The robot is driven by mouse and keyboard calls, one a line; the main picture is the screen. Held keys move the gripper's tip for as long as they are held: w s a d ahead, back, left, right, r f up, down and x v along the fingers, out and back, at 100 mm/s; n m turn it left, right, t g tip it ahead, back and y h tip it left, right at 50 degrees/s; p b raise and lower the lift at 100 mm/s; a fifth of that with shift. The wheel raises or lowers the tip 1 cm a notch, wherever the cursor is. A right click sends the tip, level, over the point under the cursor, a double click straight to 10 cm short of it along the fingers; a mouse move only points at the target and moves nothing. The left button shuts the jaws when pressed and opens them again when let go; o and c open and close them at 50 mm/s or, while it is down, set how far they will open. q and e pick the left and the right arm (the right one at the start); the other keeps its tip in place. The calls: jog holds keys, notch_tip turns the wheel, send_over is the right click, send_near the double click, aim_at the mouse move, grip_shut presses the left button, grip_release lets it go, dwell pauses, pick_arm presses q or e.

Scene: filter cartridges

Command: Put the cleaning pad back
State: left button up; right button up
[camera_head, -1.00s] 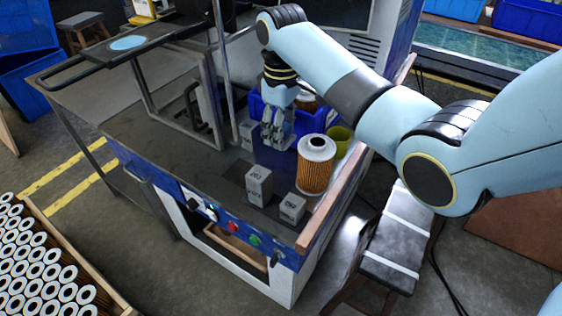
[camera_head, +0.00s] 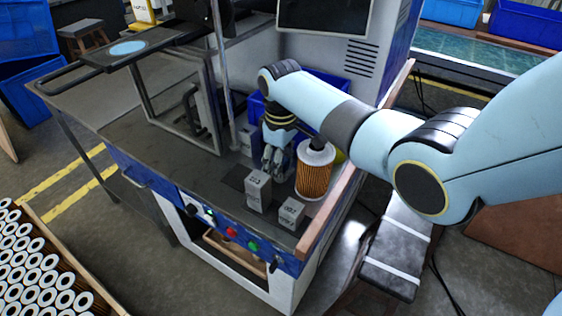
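My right gripper (camera_head: 274,165) points down low over the worktop, behind a grey block (camera_head: 259,191) and left of an orange pleated filter cartridge (camera_head: 314,174) with a white top. Its fingers are small and partly merge with the dark surface, so I cannot tell whether they are open or shut, or whether they hold something. I cannot clearly make out the cleaning pad. A flat dark patch (camera_head: 234,178) lies on the worktop left of the gripper. A light blue disc (camera_head: 128,47) lies on a dark plate at the back left. My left gripper is out of view.
A second grey block (camera_head: 291,212) stands near the front edge. A blue bin (camera_head: 256,108) is behind my gripper, partly hidden by my arm. A metal frame (camera_head: 190,105) stands left. A wooden rail (camera_head: 345,180) borders the right side. The left worktop is mostly clear.

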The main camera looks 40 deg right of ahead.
jog(key=o, duration=0.4)
jog(key=shift+c, duration=0.2)
jog(key=shift+r, duration=0.1)
notch_tip(320, 180, up, 12)
jog(key=p, duration=0.1)
dwell(0.5)
